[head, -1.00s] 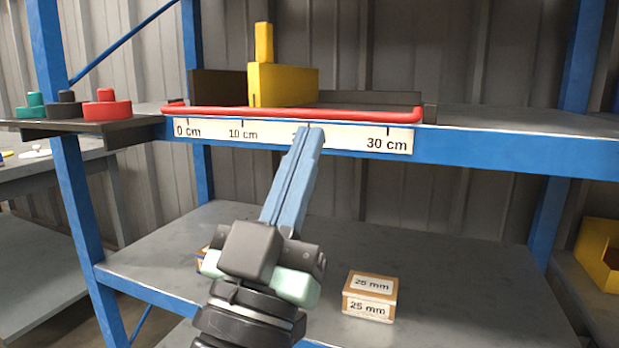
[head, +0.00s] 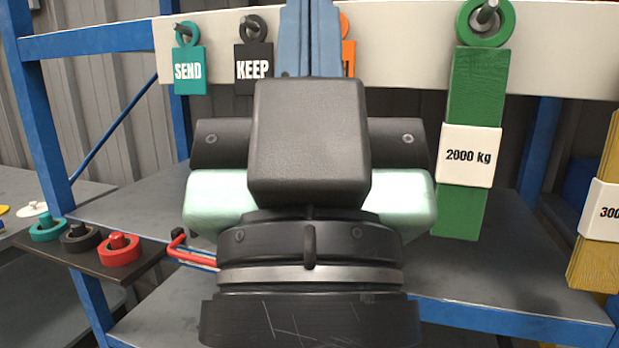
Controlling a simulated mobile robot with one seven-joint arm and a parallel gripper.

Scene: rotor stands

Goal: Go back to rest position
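My gripper (head: 309,38) is in the middle of the head view, close to the camera and pointing up. Its two blue fingers lie side by side with only a thin seam between them, so it looks shut, with nothing seen in it. The fingertips run past the top edge of the picture. The fingers and wrist cover the middle of the shelf and most of an orange tag (head: 348,58).
A pale beam (head: 400,35) carries a teal SEND tag (head: 189,70), a black KEEP tag (head: 254,69) and a green 2000 kg strap (head: 470,90). A yellow strap (head: 590,250) hangs at right. Teal, black and red knobs (head: 119,250) sit at left. Blue posts (head: 40,120) frame the shelf.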

